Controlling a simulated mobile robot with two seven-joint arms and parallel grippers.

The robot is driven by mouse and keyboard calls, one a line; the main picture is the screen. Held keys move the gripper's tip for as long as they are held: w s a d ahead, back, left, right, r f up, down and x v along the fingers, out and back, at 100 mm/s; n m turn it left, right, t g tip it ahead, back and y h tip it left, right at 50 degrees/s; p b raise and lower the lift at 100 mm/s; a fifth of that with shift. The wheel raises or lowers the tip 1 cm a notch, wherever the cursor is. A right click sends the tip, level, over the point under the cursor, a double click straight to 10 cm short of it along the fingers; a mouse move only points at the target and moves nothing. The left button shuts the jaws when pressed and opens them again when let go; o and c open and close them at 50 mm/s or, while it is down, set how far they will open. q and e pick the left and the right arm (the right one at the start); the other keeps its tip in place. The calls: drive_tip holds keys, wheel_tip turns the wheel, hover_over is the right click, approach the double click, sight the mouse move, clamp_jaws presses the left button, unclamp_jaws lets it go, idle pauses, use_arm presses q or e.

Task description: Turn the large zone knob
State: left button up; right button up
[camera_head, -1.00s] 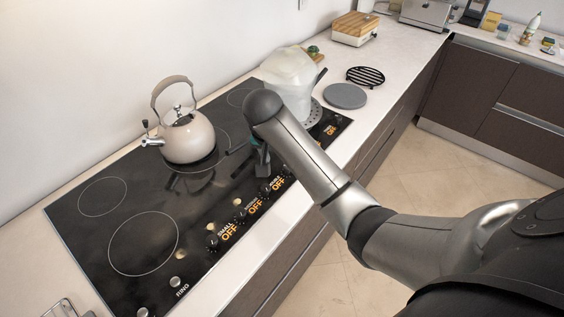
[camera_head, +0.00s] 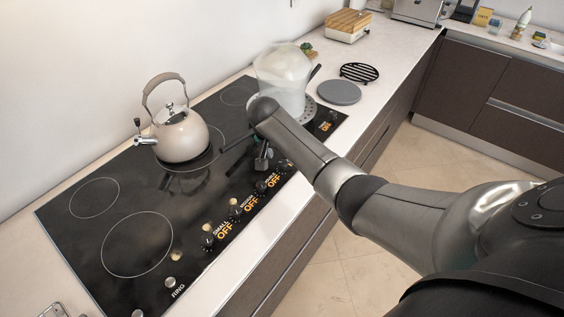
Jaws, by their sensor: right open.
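The black glass cooktop (camera_head: 70,225) has a row of black knobs along its front edge. A knob labelled SMALL OFF (camera_head: 208,243), a second knob (camera_head: 236,211) and a third knob (camera_head: 261,187) show, each beside an orange OFF label. Another orange OFF label (camera_head: 325,127) is at the far right end, its small text unreadable. I cannot make out which knob is marked large. My right gripper (camera_head: 263,160) is open and points down over the cooktop, just behind the knob row near the third knob. My forearm hides part of the row's far end. My left gripper is out of view.
A beige kettle (camera_head: 182,137) stands on the cooktop left of my gripper. A translucent pot (camera_head: 283,78) stands behind my wrist. A grey disc (camera_head: 339,92) and a black trivet (camera_head: 360,72) lie on the counter. A wall bounds the back.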

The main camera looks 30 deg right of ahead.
sight(283, 163)
drive_tip(key=shift+b+x, duration=0.5)
drive_tip(key=shift+x, duration=1.5)
drive_tip(key=shift+c, duration=0.2)
clamp_jaws()
